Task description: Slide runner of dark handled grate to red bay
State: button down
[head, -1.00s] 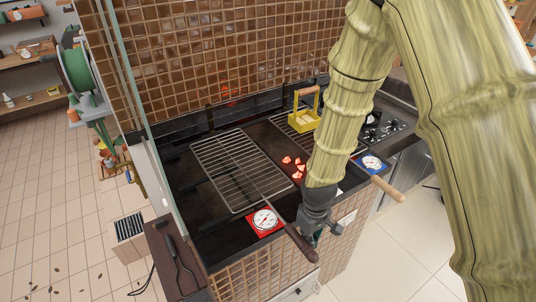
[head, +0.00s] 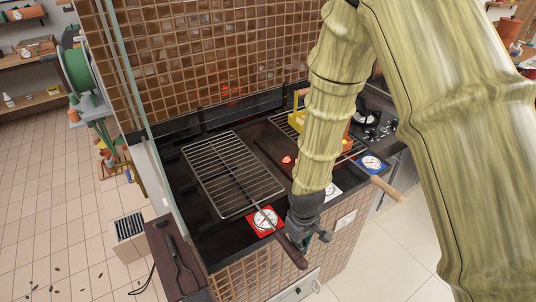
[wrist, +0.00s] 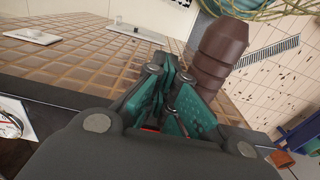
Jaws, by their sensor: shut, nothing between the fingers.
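The dark handled grate (head: 225,170) lies flat on the left of the black grill top in the head view. Its rod runs to a dark brown handle (head: 291,250) that sticks out past the front edge. The handle also stands large in the wrist view (wrist: 212,58). The red bay (head: 265,221), a red square with a round white dial, lies beside the rod near the front edge. My gripper (head: 312,238) is just right of the handle, with its teal fingers (wrist: 168,98) shut and empty. Whether they touch the handle cannot be told. The runner cannot be made out separately.
A second grate with a light wooden handle (head: 387,188) is partly behind my arm, near a blue square with a dial (head: 371,163). A white square (head: 331,192) shows between. A red piece (head: 287,160) and a partly hidden yellow basket (head: 298,117) are behind. A tiled wall (head: 210,60) bounds the back.

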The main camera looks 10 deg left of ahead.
jog(key=s+a+p, duration=0.1)
jog(key=s+a, duration=0.3)
jog(key=a, duration=0.2)
jog(key=shift+s, duration=0.3)
dwell(1.2)
jog(key=shift+r, duration=0.1)
jog(key=r+p, duration=0.1)
jog(key=r, duration=0.1)
jog(key=d+r+p, duration=0.1)
jog(key=r+p, duration=0.1)
jog(key=r, duration=0.1)
jog(key=w+r+p, duration=0.1)
jog(key=r+p, duration=0.1)
jog(key=r, duration=0.1)
jog(key=shift+w+d, duration=0.1)
jog(key=shift+d, duration=0.15)
dwell(0.8)
jog(key=shift+f, duration=0.1)
